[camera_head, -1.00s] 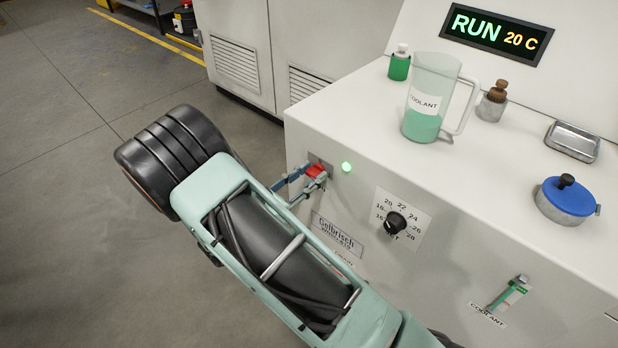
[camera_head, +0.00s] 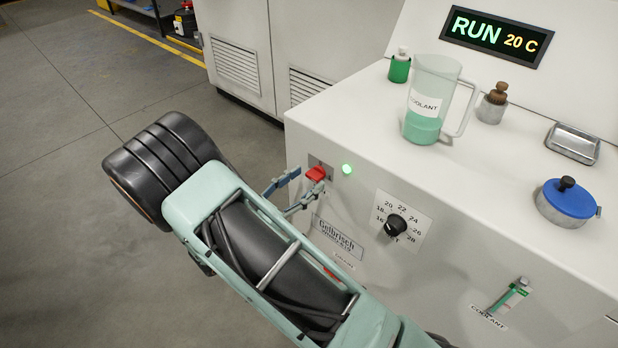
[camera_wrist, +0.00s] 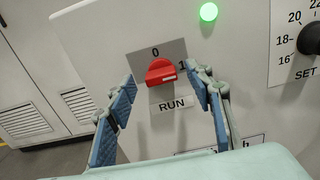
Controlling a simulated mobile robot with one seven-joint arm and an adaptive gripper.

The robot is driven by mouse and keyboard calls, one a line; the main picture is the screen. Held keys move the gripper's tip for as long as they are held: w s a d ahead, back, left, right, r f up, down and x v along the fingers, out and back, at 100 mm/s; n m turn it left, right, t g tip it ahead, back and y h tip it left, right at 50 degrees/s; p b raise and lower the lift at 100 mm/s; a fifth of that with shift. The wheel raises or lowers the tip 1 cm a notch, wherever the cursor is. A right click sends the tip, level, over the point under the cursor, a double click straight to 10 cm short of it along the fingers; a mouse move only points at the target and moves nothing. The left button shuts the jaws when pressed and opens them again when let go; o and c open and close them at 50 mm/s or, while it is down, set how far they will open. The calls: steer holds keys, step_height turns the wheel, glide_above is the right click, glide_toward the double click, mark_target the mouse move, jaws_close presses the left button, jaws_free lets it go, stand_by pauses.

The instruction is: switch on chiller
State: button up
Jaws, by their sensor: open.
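The chiller (camera_head: 440,210) is a white cabinet whose display (camera_head: 497,36) reads RUN 20 C. Its red rotary switch (camera_head: 316,173) sits on a grey plate on the front face, and in the wrist view the red switch (camera_wrist: 161,71) has its white mark pointing to the 1 side. A green lamp (camera_head: 347,169) beside it is lit. My gripper (camera_head: 297,190) is open and empty, just off the panel. In the wrist view my gripper (camera_wrist: 158,86) has one finger on each side of the switch, both apart from it.
A temperature dial (camera_head: 396,224) is right of the switch. A coolant jug (camera_head: 424,129), a green bottle (camera_head: 399,69), a metal tin (camera_head: 573,143) and a blue-lidded pot (camera_head: 567,197) stand on top. Open floor (camera_head: 60,200) lies to the left.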

steer(key=v, duration=1)
steer(key=shift+d, duration=0.1)
